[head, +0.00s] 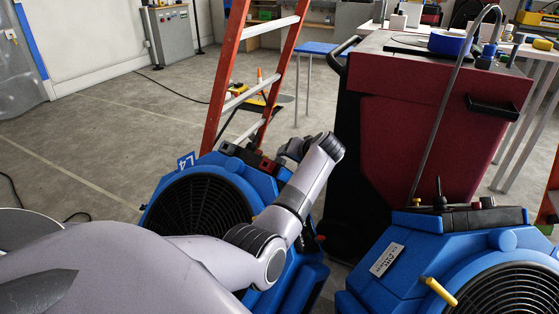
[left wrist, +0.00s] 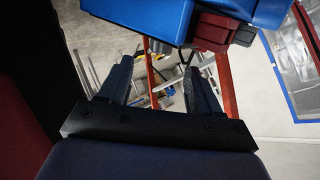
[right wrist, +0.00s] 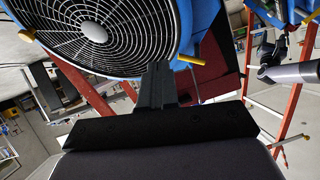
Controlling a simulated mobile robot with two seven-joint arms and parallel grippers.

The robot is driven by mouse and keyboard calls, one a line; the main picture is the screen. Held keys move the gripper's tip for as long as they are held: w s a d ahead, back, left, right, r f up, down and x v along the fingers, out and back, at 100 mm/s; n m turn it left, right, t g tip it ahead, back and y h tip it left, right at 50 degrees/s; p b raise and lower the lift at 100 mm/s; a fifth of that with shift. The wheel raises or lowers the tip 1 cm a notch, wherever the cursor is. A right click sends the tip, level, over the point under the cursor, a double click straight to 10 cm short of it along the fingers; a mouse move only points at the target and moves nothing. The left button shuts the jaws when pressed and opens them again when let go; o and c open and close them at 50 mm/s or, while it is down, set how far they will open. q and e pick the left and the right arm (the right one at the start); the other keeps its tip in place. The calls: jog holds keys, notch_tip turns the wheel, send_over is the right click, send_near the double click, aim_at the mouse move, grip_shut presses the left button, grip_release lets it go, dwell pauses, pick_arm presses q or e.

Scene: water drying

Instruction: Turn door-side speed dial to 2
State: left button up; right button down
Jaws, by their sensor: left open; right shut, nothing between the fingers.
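A blue fan marked L4 (head: 205,200) stands left of centre in the head view, with a dark control panel with red parts (head: 258,160) on top. A second blue fan (head: 400,262) stands at the lower right with its own dark panel (head: 470,217). I cannot make out a speed dial or its setting on either. My left arm reaches across the L4 fan; its fingers are hidden in the head view. In the left wrist view my left gripper (left wrist: 160,78) is open and empty, near a blue housing (left wrist: 140,12) with red and black parts. My right gripper (right wrist: 156,68) is shut and empty, close to a fan grille (right wrist: 85,30).
A dark red cabinet (head: 430,115) with a hose stands between and behind the fans. An orange ladder (head: 222,75) rises behind the L4 fan. Yellow knobs (head: 438,291) stick out from the right fan. Open floor (head: 90,135) lies to the left.

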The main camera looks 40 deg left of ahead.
aim_at(280, 162)
pick_arm(q)
jog(key=b+x, duration=0.3)
jog(key=x, duration=0.3)
jog(key=shift+w+r, duration=0.1)
jog(key=shift+b+x, duration=0.55)
jog(key=shift+x, duration=0.25)
pick_arm(e)
jog(key=shift+w+a+f+m+y, duration=0.15)
jog(key=shift+w+a+f+y, duration=0.1)
jog(key=shift+a+y, duration=0.45)
jog(key=shift+w+a+f+m+y, duration=0.15)
jog(key=shift+w+a+y, duration=0.2)
jog(key=shift+a, duration=0.6)
pick_arm(q)
jog(key=shift+a+r, duration=0.1)
jog(key=shift+r, duration=0.05)
pick_arm(e)
jog(key=shift+s, duration=0.15)
pick_arm(q)
jog(key=c, duration=1.1)
jog(key=shift+o, duration=0.2)
pick_arm(e)
jog(key=shift+r, duration=0.2)
